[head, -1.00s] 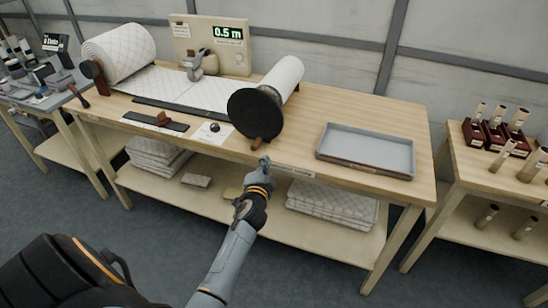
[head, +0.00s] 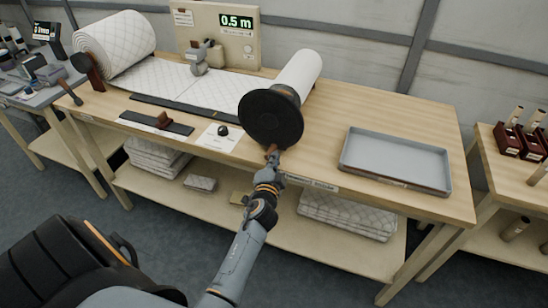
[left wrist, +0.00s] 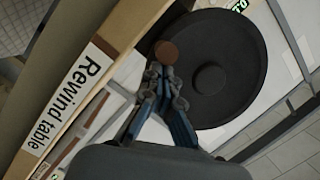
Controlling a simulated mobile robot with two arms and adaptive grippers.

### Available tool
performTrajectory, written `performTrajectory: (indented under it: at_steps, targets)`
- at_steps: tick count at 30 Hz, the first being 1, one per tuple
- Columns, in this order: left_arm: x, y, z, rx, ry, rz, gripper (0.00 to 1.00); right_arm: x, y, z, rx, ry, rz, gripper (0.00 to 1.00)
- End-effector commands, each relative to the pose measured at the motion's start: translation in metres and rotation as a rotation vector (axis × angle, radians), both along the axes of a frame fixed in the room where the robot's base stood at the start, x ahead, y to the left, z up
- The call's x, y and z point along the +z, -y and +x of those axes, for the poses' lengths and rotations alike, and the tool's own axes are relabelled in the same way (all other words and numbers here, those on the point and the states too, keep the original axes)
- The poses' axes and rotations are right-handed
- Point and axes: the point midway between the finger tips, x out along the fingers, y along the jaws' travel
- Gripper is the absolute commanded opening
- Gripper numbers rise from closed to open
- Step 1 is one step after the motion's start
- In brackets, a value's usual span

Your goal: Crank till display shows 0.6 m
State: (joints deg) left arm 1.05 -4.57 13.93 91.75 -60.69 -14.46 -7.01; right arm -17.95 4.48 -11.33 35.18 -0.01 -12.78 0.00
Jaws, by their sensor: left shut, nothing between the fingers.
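The display (head: 236,22) on the beige back panel reads 0.5 m. The take-up roll (head: 299,72) of white wadding has a black round crank disc (head: 270,118) at its near end. A brown crank knob (head: 271,151) sits at the disc's lower edge; it also shows in the left wrist view (left wrist: 166,51). My left gripper (head: 273,158) is shut, with its fingertips at the knob and nothing between them. In the left wrist view the fingertips (left wrist: 157,72) are just beside or touching the knob; I cannot tell which. My right gripper is not in view.
The large wadding roll (head: 115,45) feeds a quilted sheet (head: 165,82) across the rewind table (head: 340,105). A grey tray (head: 396,158) lies to the right. A dark cutting strip (head: 185,105) and a brown-handled tool (head: 162,120) lie at the front left.

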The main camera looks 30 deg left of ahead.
Motion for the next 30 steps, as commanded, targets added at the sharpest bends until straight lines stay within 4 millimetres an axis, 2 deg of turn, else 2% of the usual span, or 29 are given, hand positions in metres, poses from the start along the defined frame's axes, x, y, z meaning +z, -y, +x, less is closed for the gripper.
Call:
performTrajectory:
  at_steps: [4, 8, 12, 18, 30]
  targets:
    - [0.000, 0.000, 0.000, 0.000, 0.000, 0.000, 0.00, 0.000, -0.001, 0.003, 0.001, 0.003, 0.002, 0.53]
    - [0.000, 0.000, 0.000, 0.000, 0.000, 0.001, 0.00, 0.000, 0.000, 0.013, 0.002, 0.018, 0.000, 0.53]
    - [-0.008, -0.005, -0.001, -0.001, -0.013, 0.058, 0.00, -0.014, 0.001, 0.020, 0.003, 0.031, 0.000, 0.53]
    - [-0.012, -0.016, -0.004, 0.000, -0.045, 0.192, 0.00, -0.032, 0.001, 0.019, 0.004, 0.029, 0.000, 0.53]
    - [-0.008, -0.018, -0.004, 0.001, -0.052, 0.215, 0.00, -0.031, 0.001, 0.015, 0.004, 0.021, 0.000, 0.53]
